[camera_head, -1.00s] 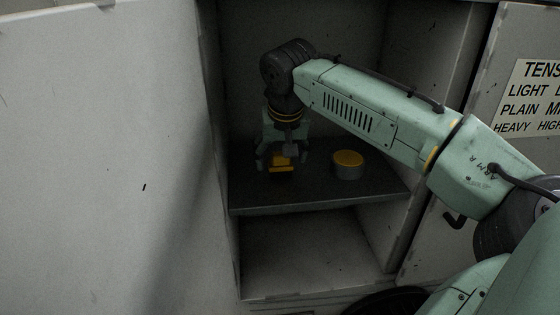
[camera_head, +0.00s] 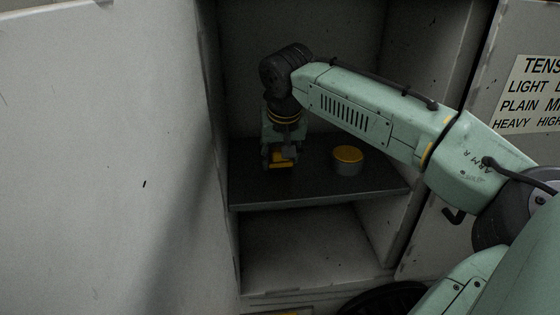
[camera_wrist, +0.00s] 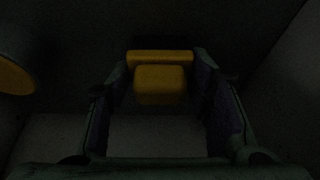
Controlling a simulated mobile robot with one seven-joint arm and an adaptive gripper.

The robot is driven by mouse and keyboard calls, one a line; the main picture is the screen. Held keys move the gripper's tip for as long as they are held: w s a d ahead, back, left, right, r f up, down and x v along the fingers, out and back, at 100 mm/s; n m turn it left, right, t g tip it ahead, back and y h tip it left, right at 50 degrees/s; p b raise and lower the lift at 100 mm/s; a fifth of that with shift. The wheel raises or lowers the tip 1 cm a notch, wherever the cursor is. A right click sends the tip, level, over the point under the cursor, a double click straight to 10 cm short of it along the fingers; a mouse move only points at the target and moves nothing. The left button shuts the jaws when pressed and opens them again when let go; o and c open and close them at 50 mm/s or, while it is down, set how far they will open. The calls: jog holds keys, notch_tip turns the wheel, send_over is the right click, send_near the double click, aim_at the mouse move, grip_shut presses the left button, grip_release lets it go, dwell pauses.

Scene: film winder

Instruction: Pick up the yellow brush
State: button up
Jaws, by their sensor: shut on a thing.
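The yellow brush (camera_head: 283,159) is between the fingers of my gripper (camera_head: 280,158), over the dark shelf (camera_head: 320,190) inside the cabinet. In the wrist view the brush (camera_wrist: 160,84) shows as a yellow block with a wider yellow bar behind it. The two fingers of my gripper (camera_wrist: 162,95) stand at its left and right sides, shut on it. The dim light hides the exact contact, and I cannot tell whether the brush is clear of the shelf.
A round grey tin with a yellow top (camera_head: 347,160) stands on the shelf just right of my gripper. The cabinet's side walls are close on both sides. An empty lower compartment (camera_head: 310,250) is below the shelf. A labelled panel (camera_head: 530,95) is at the right.

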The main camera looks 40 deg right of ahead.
aim_at(279, 147)
jog(key=shift+c, duration=1.4)
notch_tip(279, 147, up, 4)
jog(key=p, duration=0.3)
jog(key=shift+f, duration=0.2)
jog(key=s+a+r, duration=0.1)
jog(key=s+a, duration=1)
jog(key=shift+a+r, duration=0.2)
jog(key=shift+a, duration=0.1)
jog(key=o, duration=0.6)
jog(key=c, duration=0.4)
